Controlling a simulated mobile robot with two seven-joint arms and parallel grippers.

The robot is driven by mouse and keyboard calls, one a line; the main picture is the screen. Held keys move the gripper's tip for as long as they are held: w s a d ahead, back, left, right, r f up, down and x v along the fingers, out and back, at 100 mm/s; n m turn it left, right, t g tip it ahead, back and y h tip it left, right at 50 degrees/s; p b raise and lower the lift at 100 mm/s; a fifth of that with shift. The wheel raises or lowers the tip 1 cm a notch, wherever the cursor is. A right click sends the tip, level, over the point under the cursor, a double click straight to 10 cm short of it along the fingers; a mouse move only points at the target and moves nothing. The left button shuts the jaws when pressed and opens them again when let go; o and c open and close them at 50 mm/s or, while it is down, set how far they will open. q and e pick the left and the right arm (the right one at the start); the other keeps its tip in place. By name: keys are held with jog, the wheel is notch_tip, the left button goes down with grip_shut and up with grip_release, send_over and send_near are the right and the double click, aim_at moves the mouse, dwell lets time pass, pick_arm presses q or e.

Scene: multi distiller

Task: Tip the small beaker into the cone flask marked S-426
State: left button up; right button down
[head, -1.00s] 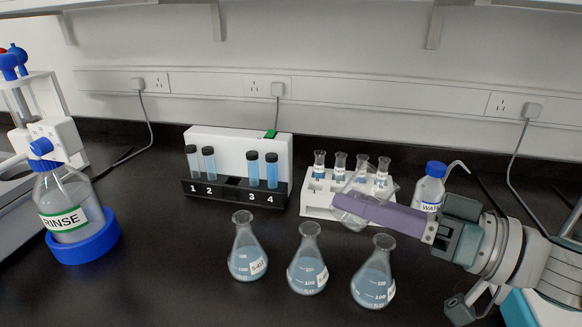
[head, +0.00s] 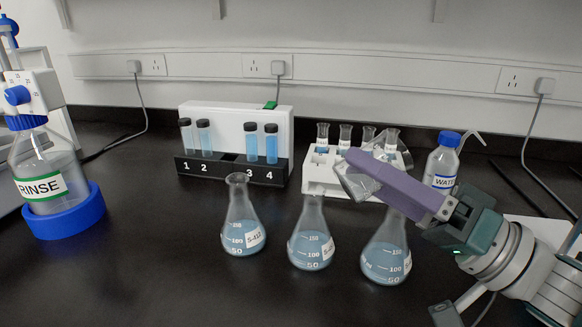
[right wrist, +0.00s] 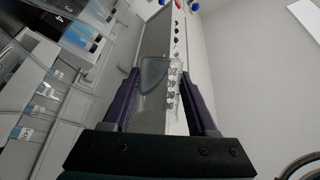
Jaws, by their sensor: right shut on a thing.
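My right gripper (head: 364,166) is shut on the small beaker (head: 357,184), a clear glass one with graduation marks. The beaker looks tilted and is held in the air, above and behind the gap between the middle and right cone flasks in the head view. In the right wrist view the beaker (right wrist: 158,90) sits between the purple fingers (right wrist: 160,100), with greyish liquid seeming to show inside. Three cone flasks with blue liquid stand in front: left (head: 242,225), middle (head: 311,240) and right (head: 386,256). Their labels are too small to read surely. My left gripper is out of view.
A white rack (head: 323,184) with several small flasks stands behind the beaker, beside a water wash bottle (head: 442,164). A black rack (head: 231,171) holds blue tubes. A RINSE bottle (head: 40,185) stands left. The front bench is clear.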

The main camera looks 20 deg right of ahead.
dwell(0.4)
jog(key=shift+m+t, duration=0.3)
jog(key=shift+m, duration=0.1)
jog(key=shift+r+m+t, duration=0.25)
jog(key=shift+m+t, duration=0.15)
jog(key=shift+m, duration=0.1)
jog(key=shift+d+r+m+t, duration=0.1)
jog(key=shift+m+t, duration=0.2)
jog(key=shift+m, duration=0.1)
